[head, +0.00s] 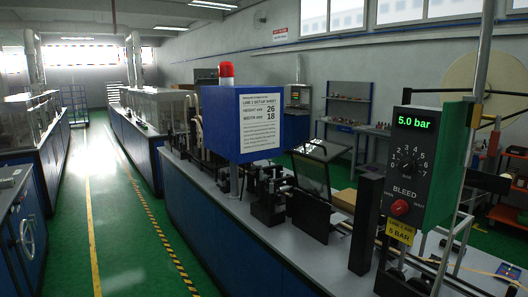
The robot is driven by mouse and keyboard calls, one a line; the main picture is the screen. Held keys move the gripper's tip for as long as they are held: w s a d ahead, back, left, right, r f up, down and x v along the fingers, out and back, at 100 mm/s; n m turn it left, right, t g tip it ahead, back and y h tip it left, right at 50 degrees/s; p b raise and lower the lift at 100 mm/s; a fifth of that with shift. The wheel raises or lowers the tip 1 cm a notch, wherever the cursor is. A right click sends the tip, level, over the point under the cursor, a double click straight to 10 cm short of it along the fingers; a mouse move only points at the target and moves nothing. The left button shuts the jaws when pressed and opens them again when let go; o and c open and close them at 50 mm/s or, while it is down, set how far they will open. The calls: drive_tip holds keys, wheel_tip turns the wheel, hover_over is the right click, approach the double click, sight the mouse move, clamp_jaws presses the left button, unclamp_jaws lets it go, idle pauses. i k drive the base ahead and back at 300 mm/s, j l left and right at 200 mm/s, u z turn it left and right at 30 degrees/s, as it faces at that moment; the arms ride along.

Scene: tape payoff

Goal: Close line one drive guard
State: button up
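A clear panel in a dark frame (312,174) stands tilted up above the line's bench, right of the blue sign box. It looks like a raised guard, but I cannot read any label on it. A black upright plate or box (308,216) stands just below it on the bench. Black machine parts (268,196) sit to its left. My gripper is not in view.
A grey bench top (232,204) on blue cabinets runs along the line. A blue box (228,124) carries a setup sheet and red beacon (226,74). A green pressure unit (424,170) reads 5.0 bar, with a red knob. The green aisle (120,220) at left is clear.

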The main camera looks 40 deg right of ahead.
sight(310, 160)
drive_tip(key=i+j+z, duration=0.1)
drive_tip(key=i+z, duration=0.15)
drive_tip(key=i, duration=1.5)
